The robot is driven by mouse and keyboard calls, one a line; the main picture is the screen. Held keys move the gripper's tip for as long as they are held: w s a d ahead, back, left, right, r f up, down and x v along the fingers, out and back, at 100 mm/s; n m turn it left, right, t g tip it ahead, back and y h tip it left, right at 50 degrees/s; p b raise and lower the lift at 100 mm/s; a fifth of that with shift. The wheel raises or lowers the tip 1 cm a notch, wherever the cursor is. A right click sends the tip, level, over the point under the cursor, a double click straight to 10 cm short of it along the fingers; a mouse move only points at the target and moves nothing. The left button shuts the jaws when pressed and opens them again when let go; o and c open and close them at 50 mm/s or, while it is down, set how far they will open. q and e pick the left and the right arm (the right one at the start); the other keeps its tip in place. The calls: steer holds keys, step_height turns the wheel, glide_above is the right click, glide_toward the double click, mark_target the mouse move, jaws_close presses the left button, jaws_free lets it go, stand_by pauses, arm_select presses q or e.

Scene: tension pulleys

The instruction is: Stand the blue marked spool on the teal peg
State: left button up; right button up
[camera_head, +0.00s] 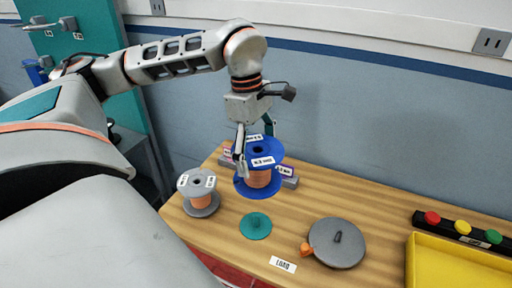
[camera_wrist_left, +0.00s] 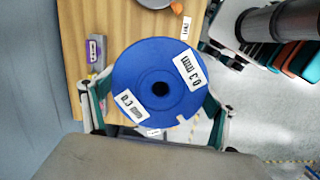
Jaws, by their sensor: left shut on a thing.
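The blue spool (camera_head: 243,187) with white labels and copper-coloured wire is held upright by my left gripper (camera_head: 256,150), whose fingers are shut on opposite sides of its upper flange. In the left wrist view the blue spool (camera_wrist_left: 145,62) shows its round face and dark centre hole, with the left gripper (camera_wrist_left: 157,103) fingers at either side. The teal peg (camera_head: 255,224) stands on its round teal base on the table, in front of the spool and apart from it. How far the spool is above the table is hard to tell. My right gripper is not in view.
A grey spool (camera_head: 199,208) stands left of the peg. A grey disc (camera_head: 337,243) with an orange part lies to its right, near a LOAD label (camera_head: 283,264). A purple-and-grey box (camera_head: 290,182) is behind the blue spool. A yellow tray (camera_head: 440,262) and button strip (camera_head: 450,231) are at right.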

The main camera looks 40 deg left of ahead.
arm_select(q)
step_height(320, 180, down, 6)
steer(key=n+b, duration=0.1)
steer(key=b, duration=0.6)
steer(key=shift+a+f, duration=0.2)
steer(key=shift+f, duration=0.05)
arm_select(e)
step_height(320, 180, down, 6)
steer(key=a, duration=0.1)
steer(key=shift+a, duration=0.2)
arm_select(q)
steer(key=shift+s, duration=0.1)
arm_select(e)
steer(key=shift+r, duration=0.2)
arm_select(q)
steer(key=shift+f, duration=0.1)
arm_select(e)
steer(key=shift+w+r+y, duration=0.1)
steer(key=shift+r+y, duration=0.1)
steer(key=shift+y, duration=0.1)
arm_select(q)
steer(key=shift+f, duration=0.1)
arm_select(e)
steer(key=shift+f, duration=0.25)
arm_select(q)
steer(key=shift+p, duration=0.3)
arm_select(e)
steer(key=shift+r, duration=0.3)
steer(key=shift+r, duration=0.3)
